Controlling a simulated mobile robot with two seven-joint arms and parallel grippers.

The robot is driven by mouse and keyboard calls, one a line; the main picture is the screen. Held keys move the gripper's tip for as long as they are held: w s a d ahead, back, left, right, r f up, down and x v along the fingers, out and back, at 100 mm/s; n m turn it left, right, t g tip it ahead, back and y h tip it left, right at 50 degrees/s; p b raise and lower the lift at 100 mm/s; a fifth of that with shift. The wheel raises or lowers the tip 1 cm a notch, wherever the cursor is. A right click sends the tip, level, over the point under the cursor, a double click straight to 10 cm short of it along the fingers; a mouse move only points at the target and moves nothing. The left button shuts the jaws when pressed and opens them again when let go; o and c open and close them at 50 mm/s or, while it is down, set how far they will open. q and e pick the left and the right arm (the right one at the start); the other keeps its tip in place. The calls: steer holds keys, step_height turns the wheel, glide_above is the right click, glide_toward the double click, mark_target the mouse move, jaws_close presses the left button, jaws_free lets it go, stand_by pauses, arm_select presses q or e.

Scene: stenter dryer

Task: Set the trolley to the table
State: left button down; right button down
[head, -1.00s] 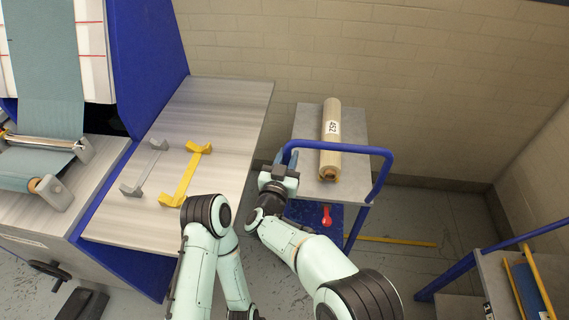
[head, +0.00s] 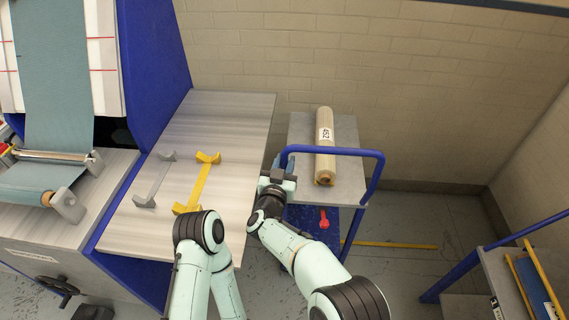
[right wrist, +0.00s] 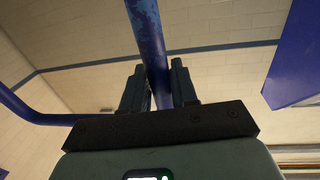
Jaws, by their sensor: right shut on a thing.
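The trolley has a grey top deck (head: 346,132) and a blue tubular push handle (head: 335,151). A beige roll labelled 452 (head: 325,146) lies on the top deck. The grey table (head: 225,130) stands left of the trolley, with a narrow gap between them. My right gripper (head: 280,168) is at the left end of the handle. In the right wrist view its fingers (right wrist: 158,88) are shut on the blue handle tube (right wrist: 148,40), one on each side. My left arm reaches over the table's near edge; its gripper is not visible.
A grey bracket (head: 155,180) and a yellow bracket (head: 197,182) lie on the table. A red object (head: 323,218) is on the trolley's lower blue shelf. A second blue-framed cart (head: 505,270) stands at the lower right. A yellow floor line (head: 400,245) runs right of the trolley.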

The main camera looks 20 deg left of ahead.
steer(key=c, duration=1.1)
jaws_free()
steer(key=shift+s+a+r, duration=0.1)
steer(key=shift+s+a, duration=0.1)
steer(key=shift+a, duration=0.15)
arm_select(q)
steer(key=shift+a, duration=0.1)
arm_select(e)
steer(key=shift+o, duration=0.4)
arm_select(q)
steer(key=shift+w+f+b, duration=0.15)
steer(key=shift+f+b, duration=0.25)
steer(key=shift+b, duration=0.15)
arm_select(e)
steer(key=s+d, duration=0.2)
steer(key=s, duration=1.1)
steer(key=shift+d, duration=0.25)
